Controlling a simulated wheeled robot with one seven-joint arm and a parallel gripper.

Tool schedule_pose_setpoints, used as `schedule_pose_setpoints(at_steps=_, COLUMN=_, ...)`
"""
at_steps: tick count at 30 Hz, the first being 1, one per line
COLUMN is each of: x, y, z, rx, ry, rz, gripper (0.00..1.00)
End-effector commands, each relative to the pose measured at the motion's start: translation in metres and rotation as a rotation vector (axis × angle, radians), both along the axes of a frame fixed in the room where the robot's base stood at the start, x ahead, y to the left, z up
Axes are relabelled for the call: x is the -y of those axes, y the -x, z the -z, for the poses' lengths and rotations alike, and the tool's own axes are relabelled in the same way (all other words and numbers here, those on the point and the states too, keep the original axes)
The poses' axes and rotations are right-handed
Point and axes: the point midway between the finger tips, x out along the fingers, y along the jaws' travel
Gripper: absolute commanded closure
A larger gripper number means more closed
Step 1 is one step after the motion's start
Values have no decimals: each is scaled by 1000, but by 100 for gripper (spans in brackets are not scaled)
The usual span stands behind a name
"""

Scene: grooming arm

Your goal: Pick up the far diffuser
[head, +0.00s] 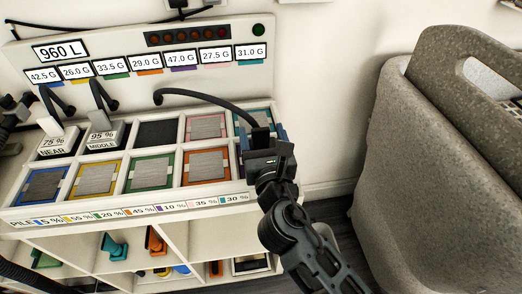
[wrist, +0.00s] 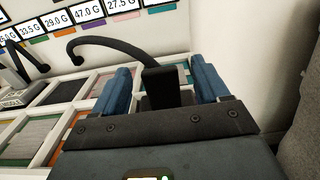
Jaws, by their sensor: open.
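The far diffuser shows as a black upright end piece on a curved black hose, in the head view (head: 260,137) and in the wrist view (wrist: 160,88). Its label and lower body are mostly hidden by my gripper. My gripper (wrist: 160,82) is open, with one blue finger on each side of the black piece. I cannot tell whether either finger touches it. In the head view my gripper (head: 264,143) is at the right end of the bench, over the back-right pads.
The near diffuser (head: 57,143) and middle diffuser (head: 105,137) stand at the left of the white pad rack (head: 130,207). A label panel (head: 140,75) rises behind. Open shelves (head: 190,240) lie below.

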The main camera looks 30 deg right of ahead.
Motion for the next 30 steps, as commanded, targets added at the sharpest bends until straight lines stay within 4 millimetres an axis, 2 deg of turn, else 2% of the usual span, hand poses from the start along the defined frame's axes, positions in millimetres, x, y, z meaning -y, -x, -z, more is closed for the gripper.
schedule_pose_setpoints(at_steps=3, x=5, y=-19, z=-3, rx=2, ry=-2, rz=1, gripper=26)
schedule_pose_setpoints(at_steps=6, x=8, y=-28, z=-2, rx=1, ry=-1, rz=0, gripper=26)
schedule_pose_setpoints(at_steps=15, x=10, y=-33, z=-1, rx=0, ry=-1, rz=-1, gripper=26)
schedule_pose_setpoints(at_steps=30, x=9, y=-32, z=-1, rx=1, ry=-2, rz=-1, gripper=72)
